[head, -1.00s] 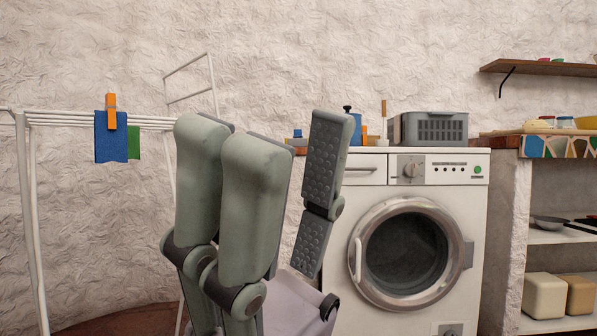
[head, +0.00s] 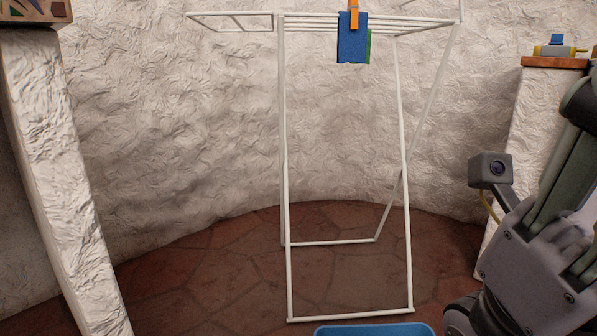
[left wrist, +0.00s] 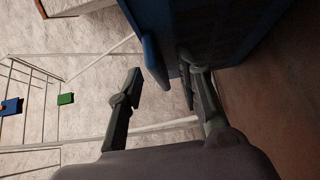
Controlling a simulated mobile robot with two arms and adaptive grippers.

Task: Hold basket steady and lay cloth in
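A blue cloth (head: 352,40) hangs on the white drying rack (head: 345,20) under an orange clothespin (head: 354,14). A green cloth (head: 370,45) hangs partly hidden behind it; the green cloth (left wrist: 66,99) also shows in the left wrist view. The rim of a blue basket (head: 375,330) shows at the bottom edge of the head view; the rest is cut off. In the left wrist view, my left gripper (left wrist: 160,95) is open, its fingers apart near the basket's blue wall (left wrist: 150,45).
The rack stands on the red stone floor (head: 200,265) by a rough white wall. A white pillar (head: 70,170) is at the left. A wooden ledge (head: 553,62) with small coloured items is at the upper right. The floor under the rack is clear.

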